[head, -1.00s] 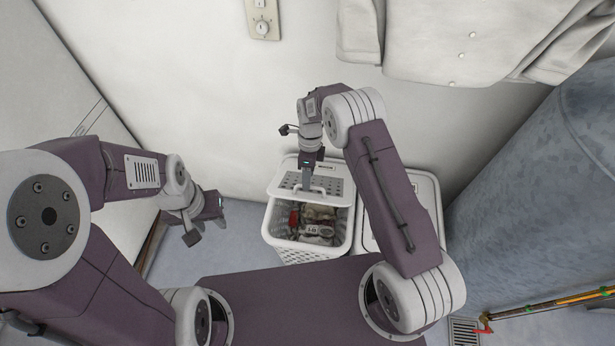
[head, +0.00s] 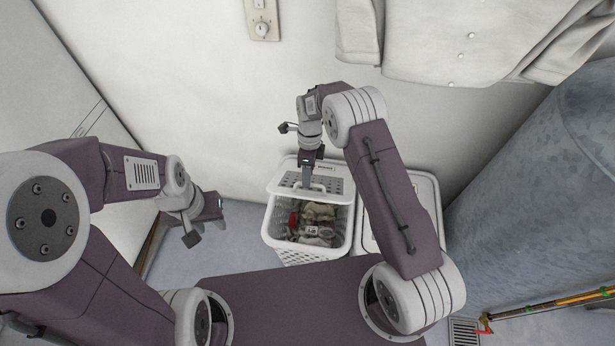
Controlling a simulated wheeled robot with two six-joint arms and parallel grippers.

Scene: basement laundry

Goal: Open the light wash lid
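The light wash basket (head: 282,247) is a white perforated hamper by the back wall, with clothes (head: 315,222) showing inside. Its white lid (head: 328,184) is tilted up, hinged at the wall side, so the front of the basket is uncovered. My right gripper (head: 306,182) is at the lid's front handle, pointing down; its fingers look closed there, but the grip itself is small and partly hidden. My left gripper (head: 207,222) is open and empty, to the left of the basket and apart from it.
A second white lidded hamper (head: 428,190) stands right of the first, partly behind my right arm, its lid down. A large grey metal tank (head: 555,190) fills the right side. A floor grate (head: 464,332) lies at lower right.

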